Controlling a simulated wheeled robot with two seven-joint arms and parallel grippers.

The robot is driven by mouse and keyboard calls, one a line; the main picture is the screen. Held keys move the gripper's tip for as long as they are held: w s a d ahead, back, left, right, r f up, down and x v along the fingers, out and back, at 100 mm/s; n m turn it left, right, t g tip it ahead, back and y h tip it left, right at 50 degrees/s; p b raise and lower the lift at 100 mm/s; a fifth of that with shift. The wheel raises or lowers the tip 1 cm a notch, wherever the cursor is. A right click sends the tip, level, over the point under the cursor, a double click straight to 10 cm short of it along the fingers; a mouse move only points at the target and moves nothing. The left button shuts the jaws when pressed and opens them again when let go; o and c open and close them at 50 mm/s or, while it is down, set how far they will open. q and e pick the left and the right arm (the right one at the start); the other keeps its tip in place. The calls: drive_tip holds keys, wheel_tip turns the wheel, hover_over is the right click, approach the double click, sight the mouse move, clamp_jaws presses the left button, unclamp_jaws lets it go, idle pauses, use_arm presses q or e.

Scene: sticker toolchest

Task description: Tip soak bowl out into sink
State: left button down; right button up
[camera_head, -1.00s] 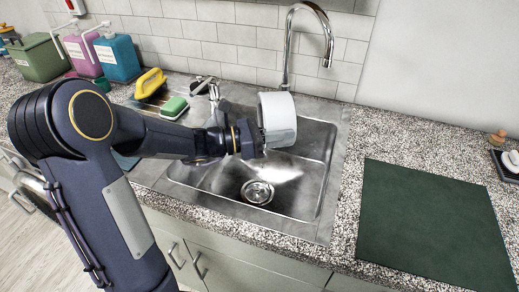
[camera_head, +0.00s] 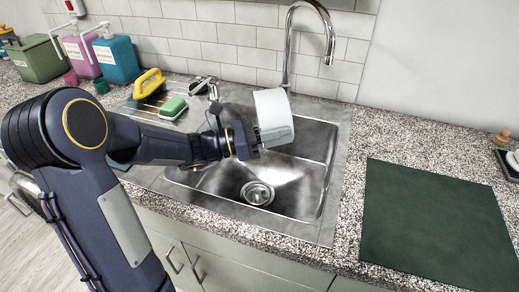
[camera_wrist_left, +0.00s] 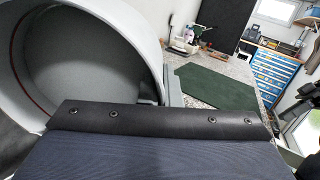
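The white soak bowl (camera_head: 273,116) is held over the steel sink (camera_head: 292,172) by my left gripper (camera_head: 256,140). The bowl is tipped on its side above the basin, with its outer wall facing the head camera. In the left wrist view the bowl (camera_wrist_left: 150,50) shows its grey inside with a dark red line; no water or loose contents show there. The left gripper appears shut on the bowl's wall, though its fingertips are mostly hidden. The basin floor around the drain (camera_head: 257,192) looks bare. My right gripper is not in view.
The chrome faucet (camera_head: 287,50) arches behind the bowl. Pump bottles (camera_head: 116,59) stand farther left. A dark green mat (camera_head: 430,225) lies on the right counter.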

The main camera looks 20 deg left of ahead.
use_arm(q)
drive_tip(key=shift+s+a+t+h+b, duration=0.3)
drive_tip(key=shift+a+h+b, duration=0.2)
drive_tip(key=shift+b, duration=0.55)
